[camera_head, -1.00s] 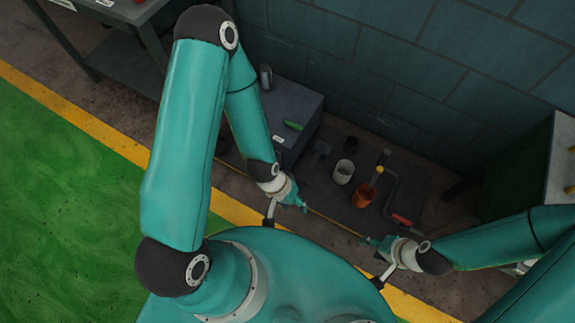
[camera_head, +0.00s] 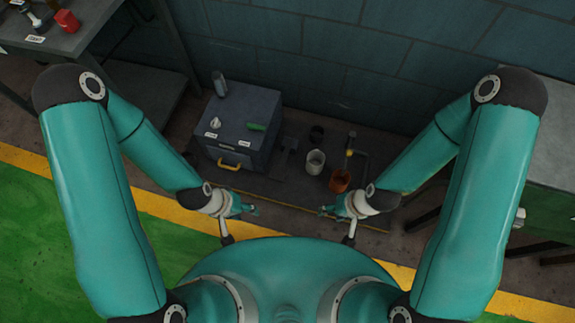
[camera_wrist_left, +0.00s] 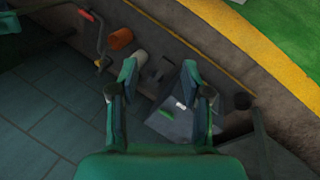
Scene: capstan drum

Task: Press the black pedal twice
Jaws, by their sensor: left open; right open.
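A small dark flat piece (camera_head: 290,143), which may be the black pedal, lies on the dark platform (camera_head: 285,188) just right of the grey box; I cannot be sure of it. My left gripper (camera_head: 252,209) is open and empty, low in front of the platform's front edge, apart from that piece. My right gripper (camera_head: 325,210) is open and empty, to the right of it near the same edge. In the left wrist view, the left fingers (camera_wrist_left: 160,76) are spread wide with nothing between them. A dark piece (camera_wrist_left: 153,76) shows beyond them, beside the box.
A grey box (camera_head: 238,125) with a yellow handle and green piece stands on the platform's left. Benches flank both sides; a wall (camera_head: 320,60) closes the back.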

